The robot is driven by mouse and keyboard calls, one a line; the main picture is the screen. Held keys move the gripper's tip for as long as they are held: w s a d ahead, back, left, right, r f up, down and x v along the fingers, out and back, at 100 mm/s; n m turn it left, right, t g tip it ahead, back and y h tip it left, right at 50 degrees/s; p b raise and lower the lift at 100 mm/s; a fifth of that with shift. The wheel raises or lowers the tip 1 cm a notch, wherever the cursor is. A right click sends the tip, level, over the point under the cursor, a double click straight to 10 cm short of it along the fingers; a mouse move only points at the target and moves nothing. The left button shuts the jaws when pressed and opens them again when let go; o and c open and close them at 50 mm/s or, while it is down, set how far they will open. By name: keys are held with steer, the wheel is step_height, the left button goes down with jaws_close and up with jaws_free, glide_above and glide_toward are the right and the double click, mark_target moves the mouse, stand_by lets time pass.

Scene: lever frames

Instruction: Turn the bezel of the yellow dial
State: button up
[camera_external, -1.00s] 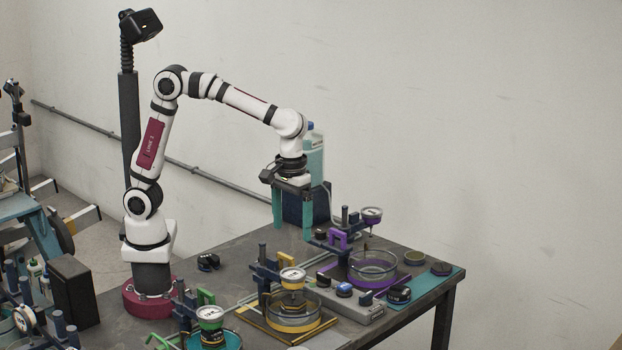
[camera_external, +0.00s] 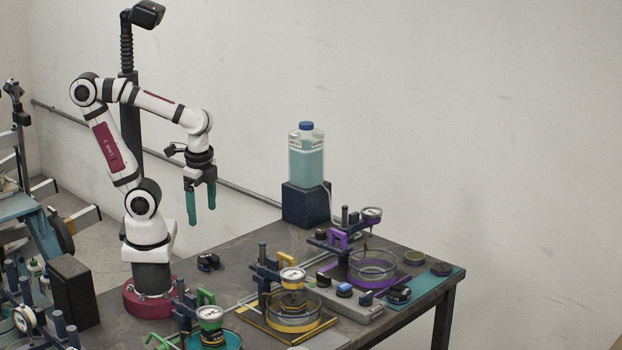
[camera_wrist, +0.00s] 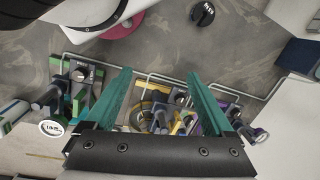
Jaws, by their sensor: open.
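The yellow dial (camera_external: 292,275) has a white face and a yellow rim. It is held on a dark post stand with a yellow handle (camera_external: 262,252), over a round glass dish (camera_external: 292,314) on a yellow-edged base. My gripper (camera_external: 202,222) is open and empty, pointing down high above the table, to the left of and well above the yellow dial. In the wrist view my gripper's teal fingers (camera_wrist: 157,90) are spread apart. The yellow station (camera_wrist: 181,123) shows between and below them there, partly covered by the gripper body; its dial face is not clear.
A green dial (camera_external: 210,316) stands at the front left and a purple station (camera_external: 372,215) at the back right. A grey box with buttons (camera_external: 368,312) sits beside the yellow station. A bottle (camera_external: 306,155) stands on a dark block. A black knob (camera_external: 208,262) lies on bare table.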

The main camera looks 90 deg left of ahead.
steer(key=w+d+r+m, duration=0.2)
steer(key=w+m, duration=0.2)
steer(key=w, duration=0.2)
steer(key=w+d+r+m, duration=0.3)
steer(key=w+m, duration=0.1)
steer(key=w, duration=0.1)
steer(key=r+m+h, duration=0.1)
steer(key=m+h, duration=0.1)
steer(key=m, duration=0.8)
glide_above(293, 273)
step_height(293, 273, down, 14)
steer(key=shift+f, duration=0.65)
steer(key=c, duration=1.1)
